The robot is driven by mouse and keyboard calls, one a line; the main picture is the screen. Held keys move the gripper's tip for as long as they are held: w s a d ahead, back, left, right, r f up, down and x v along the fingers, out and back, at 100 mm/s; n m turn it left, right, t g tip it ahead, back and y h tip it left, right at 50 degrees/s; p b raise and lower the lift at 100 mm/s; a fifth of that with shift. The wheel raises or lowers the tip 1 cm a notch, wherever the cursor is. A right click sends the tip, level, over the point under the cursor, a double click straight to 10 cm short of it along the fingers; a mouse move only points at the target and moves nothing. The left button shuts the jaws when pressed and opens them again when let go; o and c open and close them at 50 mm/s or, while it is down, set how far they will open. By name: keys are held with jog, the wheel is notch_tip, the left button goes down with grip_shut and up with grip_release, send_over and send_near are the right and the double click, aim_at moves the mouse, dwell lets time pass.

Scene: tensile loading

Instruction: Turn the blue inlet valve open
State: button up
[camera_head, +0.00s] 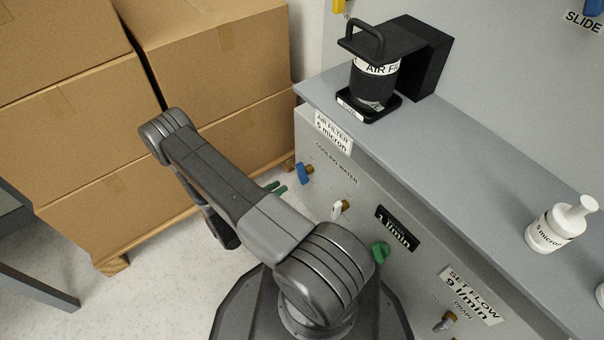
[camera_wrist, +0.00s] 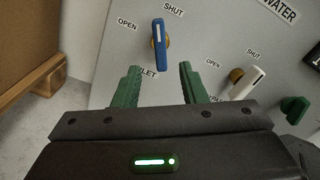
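The blue inlet valve handle (camera_wrist: 159,50) is on the grey panel ahead, with brass showing behind it. It stands nearly upright in the wrist view, its top end near the SHUT label (camera_wrist: 173,9). The OPEN label (camera_wrist: 127,24) is to its left; the label below it is partly hidden. In the head view the blue handle (camera_head: 304,174) is at the panel's left end. My gripper (camera_wrist: 160,67) is open, its green fingers spread on either side of the handle's lower end, with nothing held. In the head view my gripper (camera_head: 277,188) is just left of the handle, partly hidden by my arm.
A white valve handle (camera_wrist: 247,82) and a green knob (camera_wrist: 293,108) are to the right on the same panel. Cardboard boxes (camera_head: 215,120) stand to the left. A grey ledge (camera_head: 450,170) above the panel holds the black air filter (camera_head: 375,80) and a white bottle (camera_head: 555,228).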

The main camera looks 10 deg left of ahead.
aim_at(301, 174)
jog(key=b+x, duration=0.2)
jog(key=x, duration=0.8)
jog(key=shift+w+d+f, duration=0.1)
jog(key=shift+w, duration=0.05)
jog(key=shift+c, duration=0.5)
grip_shut()
